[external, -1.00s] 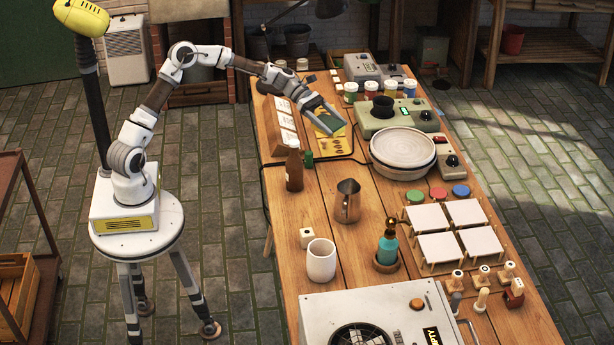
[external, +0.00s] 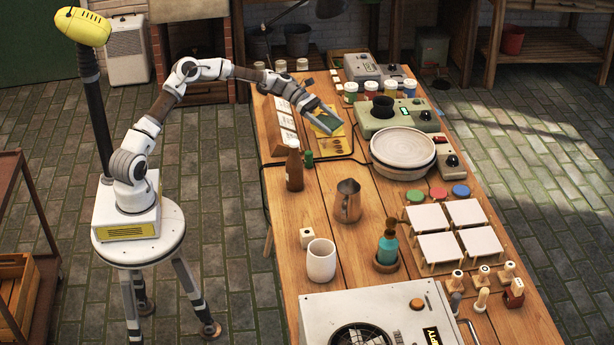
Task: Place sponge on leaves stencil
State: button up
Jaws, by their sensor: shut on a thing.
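The sponge is tilted and held over or close to yellow stencil sheets (external: 343,146) that lie flat on the table. Brown cut-out shapes show on the near sheet. The gripper and sponge hide part of the far sheet, so I cannot tell which one has the leaves or whether the sponge touches it.
A brown bottle (external: 294,170) and a tile rack (external: 285,125) stand left of the sheets. A round pottery wheel (external: 403,148) and a green machine (external: 398,118) stand to the right. A metal pitcher (external: 348,202) stands nearer the camera.

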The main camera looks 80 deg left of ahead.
jog(key=shift+a+f+b, duration=0.1)
jog(key=shift+f+b, duration=0.85)
jog(key=shift+f, duration=1.1)
jog(key=shift+f, duration=0.2)
jog(key=o, duration=1.1)
jog(key=shift+o, duration=0.2)
jog(key=shift+r, duration=0.1)
